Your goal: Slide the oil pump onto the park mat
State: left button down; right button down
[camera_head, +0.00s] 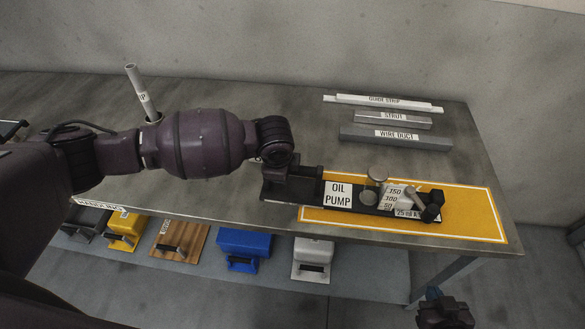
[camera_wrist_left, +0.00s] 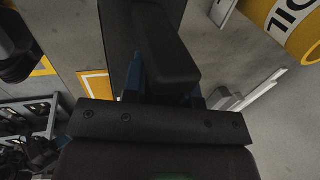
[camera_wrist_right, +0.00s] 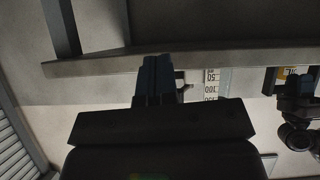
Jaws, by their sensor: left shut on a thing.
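The oil pump (camera_head: 338,195) is a long black assembly with a white label, round metal parts and a scale marked 150, 100, 50. It lies along the front of the table, mostly over the orange park mat (camera_head: 470,205) with its white border line. Its left end reaches past the mat's left edge. My left gripper (camera_head: 287,172) is shut on the pump's black left end; its fingers are largely hidden in the head view. My right gripper (camera_head: 444,310) is low, in front of the table edge, with its fingers together and empty in the right wrist view (camera_wrist_right: 157,80).
A guide strip (camera_head: 383,103), a strut (camera_head: 392,119) and a wire duct (camera_head: 396,138) lie behind the mat. A labelled tube (camera_head: 142,92) stands at the back left. Several coloured blocks, including a blue one (camera_head: 243,244), sit below the table's front edge.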

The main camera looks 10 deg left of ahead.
aim_at(302, 174)
pick_arm(q)
jog(key=shift+d, duration=2.65)
jog(key=shift+s+d+f, duration=0.1)
jog(key=shift+d+f, duration=0.05)
jog(key=shift+d, duration=1.9)
jog(key=shift+s+d+f, duration=0.1)
jog(key=shift+d, duration=1.9)
jog(key=c, duration=0.8)
grip_release()
jog(key=shift+w, duration=0.1)
jog(key=shift+r, duration=0.1)
jog(key=shift+r, duration=0.2)
jog(key=v, duration=1.1)
jog(key=shift+r, duration=0.3)
